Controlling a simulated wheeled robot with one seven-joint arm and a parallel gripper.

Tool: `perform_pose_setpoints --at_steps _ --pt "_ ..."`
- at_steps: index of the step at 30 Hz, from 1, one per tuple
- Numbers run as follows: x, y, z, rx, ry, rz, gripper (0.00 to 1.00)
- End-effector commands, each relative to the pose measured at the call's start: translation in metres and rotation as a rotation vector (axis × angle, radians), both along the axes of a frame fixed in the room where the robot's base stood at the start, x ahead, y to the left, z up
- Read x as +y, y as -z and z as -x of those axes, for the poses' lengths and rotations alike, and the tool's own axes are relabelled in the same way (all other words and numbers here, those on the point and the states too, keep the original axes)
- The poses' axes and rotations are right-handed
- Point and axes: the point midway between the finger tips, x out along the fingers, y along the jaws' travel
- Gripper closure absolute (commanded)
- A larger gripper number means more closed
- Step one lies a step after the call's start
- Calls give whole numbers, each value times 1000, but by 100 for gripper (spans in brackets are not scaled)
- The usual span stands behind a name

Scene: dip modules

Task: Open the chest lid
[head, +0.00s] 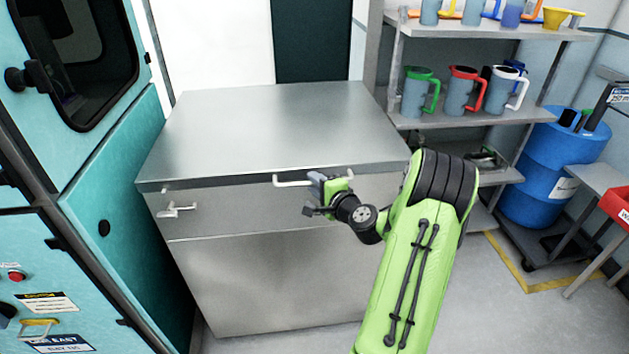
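The chest (260,285) is a large grey metal box standing on the floor in the middle of the head view. Its flat lid (275,125) lies level and looks closed. A white bar handle (292,183) sits on the front of the lid, right of the middle. A white latch (177,210) is on the front at the upper left. My gripper (318,190) is at the right end of the bar handle, close to it or touching. My wrist hides the finger gap, so I cannot tell whether the fingers are around the bar.
A teal machine (105,190) stands close on the left. A shelf (470,118) with several jugs is at the right, behind my arm. A blue barrel (548,170) and a red bin (617,203) are further right. Some bare floor shows at the lower right.

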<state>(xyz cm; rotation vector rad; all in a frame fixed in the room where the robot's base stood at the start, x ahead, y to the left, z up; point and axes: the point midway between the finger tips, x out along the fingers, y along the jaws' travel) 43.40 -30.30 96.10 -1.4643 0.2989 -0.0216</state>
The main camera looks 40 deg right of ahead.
Motion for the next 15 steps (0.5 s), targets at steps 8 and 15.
perform_pose_setpoints --at_steps 8,15 --pt "-2 2 -9 0 1 0 75" --pt "-2 2 -9 0 0 0 99"
